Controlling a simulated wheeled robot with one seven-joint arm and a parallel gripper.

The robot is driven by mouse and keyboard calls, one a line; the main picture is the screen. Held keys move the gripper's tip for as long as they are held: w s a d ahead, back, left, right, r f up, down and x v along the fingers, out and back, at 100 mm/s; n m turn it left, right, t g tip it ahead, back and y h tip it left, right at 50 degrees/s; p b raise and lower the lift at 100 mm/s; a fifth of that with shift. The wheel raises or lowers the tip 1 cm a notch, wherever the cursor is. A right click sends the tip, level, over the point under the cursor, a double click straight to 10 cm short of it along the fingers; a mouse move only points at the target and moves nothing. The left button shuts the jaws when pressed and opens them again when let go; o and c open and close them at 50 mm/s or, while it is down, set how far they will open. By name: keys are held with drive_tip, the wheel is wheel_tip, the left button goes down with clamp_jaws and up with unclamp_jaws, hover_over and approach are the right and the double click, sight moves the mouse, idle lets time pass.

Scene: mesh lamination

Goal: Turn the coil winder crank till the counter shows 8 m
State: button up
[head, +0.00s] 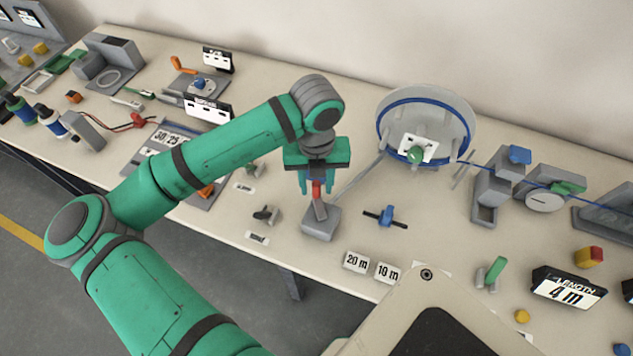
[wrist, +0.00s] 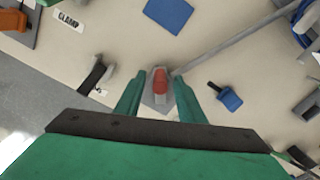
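The coil winder is a round grey drum (head: 458,103) with blue cable round it, a white hub plate and a green knob (head: 415,155). My gripper (head: 316,187) is open above a grey block (head: 320,222) with a red-topped lever. The red handle (wrist: 160,82) lies between my fingertips in the wrist view, with a gap showing on each side. A grey rod (head: 361,178) runs from near this block towards the drum. Which part is the crank I cannot tell for sure; the drum's back is hidden.
A blue-handled valve-like part (head: 386,215) stands right of the block. Labels for 20 m (head: 356,262) and 10 m (head: 388,272) lie in front. A black-handled clamp (head: 266,214) is at left. Grey cable guides (head: 493,190) stand right of the drum. Bare tabletop lies between them.

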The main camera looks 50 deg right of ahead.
drive_tip(key=shift+r, duration=0.1)
wheel_tip(320, 180, up, 11)
drive_tip(key=shift+f, duration=0.15)
idle(0.3)
drive_tip(key=shift+d, duration=0.1)
idle(1.9)
